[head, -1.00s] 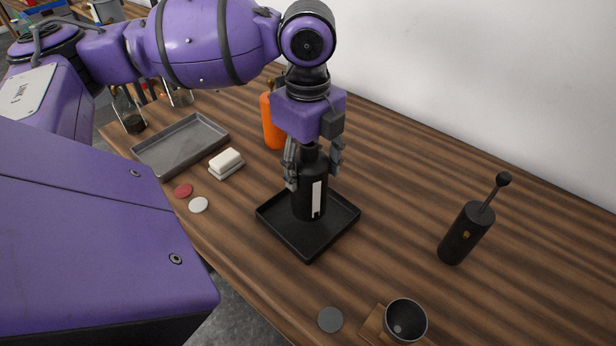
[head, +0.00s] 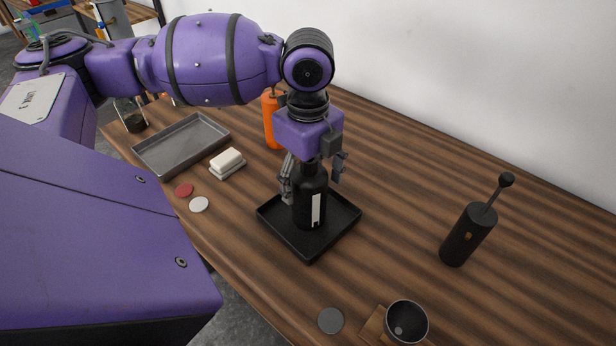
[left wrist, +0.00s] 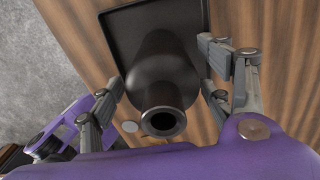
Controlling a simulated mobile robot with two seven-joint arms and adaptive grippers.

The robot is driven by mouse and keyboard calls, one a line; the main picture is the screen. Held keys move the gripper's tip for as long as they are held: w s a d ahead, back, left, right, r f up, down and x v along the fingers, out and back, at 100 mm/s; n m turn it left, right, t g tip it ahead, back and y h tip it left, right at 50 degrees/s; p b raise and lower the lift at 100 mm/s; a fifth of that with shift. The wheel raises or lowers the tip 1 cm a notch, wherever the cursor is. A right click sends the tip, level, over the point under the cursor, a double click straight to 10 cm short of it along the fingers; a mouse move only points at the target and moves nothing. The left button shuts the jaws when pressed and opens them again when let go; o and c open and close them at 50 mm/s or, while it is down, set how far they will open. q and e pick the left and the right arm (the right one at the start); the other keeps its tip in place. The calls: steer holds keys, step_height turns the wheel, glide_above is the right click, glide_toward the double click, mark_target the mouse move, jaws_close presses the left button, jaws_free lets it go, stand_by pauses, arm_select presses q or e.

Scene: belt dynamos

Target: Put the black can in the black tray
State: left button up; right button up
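The black can (head: 309,208), bottle-shaped with a narrow neck and a white label, stands upright in the black tray (head: 272,224). In the left wrist view, the can (left wrist: 160,75) is seen from above with its round open mouth towards me, and part of the tray (left wrist: 122,40) shows behind it. My left gripper (head: 314,180) is above the tray with its fingers spread on either side of the can's upper part. In the left wrist view its fingers (left wrist: 160,92) look clear of the can. My right gripper is not in view.
A black cylinder with a ball-topped rod (head: 467,235) stands right. A dark cup (head: 407,322) is at the front.

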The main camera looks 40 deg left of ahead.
arm_select(q)
steer(key=shift+r, duration=0.15)
step_height(320, 180, up, 11)
steer(key=shift+f+p, duration=0.2)
steer(key=shift+p, duration=0.35)
steer(key=shift+r, duration=0.7)
